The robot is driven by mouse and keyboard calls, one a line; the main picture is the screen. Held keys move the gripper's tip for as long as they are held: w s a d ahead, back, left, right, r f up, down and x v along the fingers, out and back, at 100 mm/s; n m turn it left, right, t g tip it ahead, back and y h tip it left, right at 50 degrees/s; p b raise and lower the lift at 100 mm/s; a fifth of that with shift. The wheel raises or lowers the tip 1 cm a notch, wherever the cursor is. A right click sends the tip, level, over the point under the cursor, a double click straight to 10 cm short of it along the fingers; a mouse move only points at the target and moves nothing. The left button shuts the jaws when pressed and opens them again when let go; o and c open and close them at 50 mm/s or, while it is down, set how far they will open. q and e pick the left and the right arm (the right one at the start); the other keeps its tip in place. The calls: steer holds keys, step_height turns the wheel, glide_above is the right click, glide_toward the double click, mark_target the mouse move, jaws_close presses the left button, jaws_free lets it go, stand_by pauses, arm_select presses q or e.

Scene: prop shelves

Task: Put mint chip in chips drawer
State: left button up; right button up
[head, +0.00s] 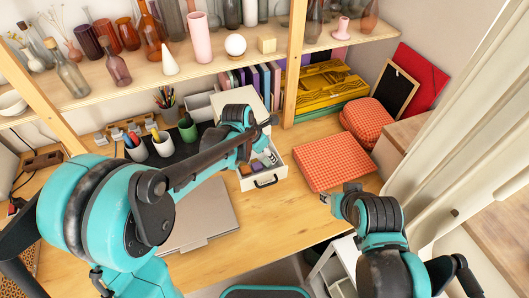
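A small white drawer (281,174) with a black handle stands pulled out of a white box unit (243,97) on the wooden desk. Several small coloured items (262,162) lie in it, too small to name. I cannot pick out the mint chip or read any label. My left gripper (246,156) is at the end of the arm reaching over the drawer's back left. Its fingers are mostly hidden by the arm, so its opening is unclear. My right gripper (329,198) is over the desk's front right, apart from the drawer; its fingers are too small to judge.
Pen cups (162,143) stand left of the drawer. A closed grey laptop (207,218) lies in front. An orange checked box (330,160) is to the right. A shelf (130,82) with glass bottles and vases hangs above. Bare desk lies right of the laptop.

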arm_select(q)
steer(key=shift+r, duration=0.1)
steer(key=shift+r+p, duration=0.3)
steer(key=p+v, duration=0.4)
steer(key=v, duration=0.8)
steer(key=s+a+m+t+y, duration=0.1)
steer(key=s+a+m, duration=0.5)
steer(key=m, duration=0.7)
steer(key=s+a+m+t+y, duration=0.2)
steer(key=s+a+m+t, duration=0.1)
steer(key=s+a+m, duration=0.4)
steer(key=shift+s+a+m, duration=0.3)
steer(key=shift+s+m, duration=1.6)
steer(key=shift+m, duration=1.6)
step_height(320, 180, down, 3)
steer(key=b, duration=0.4)
steer(key=shift+f, duration=0.15)
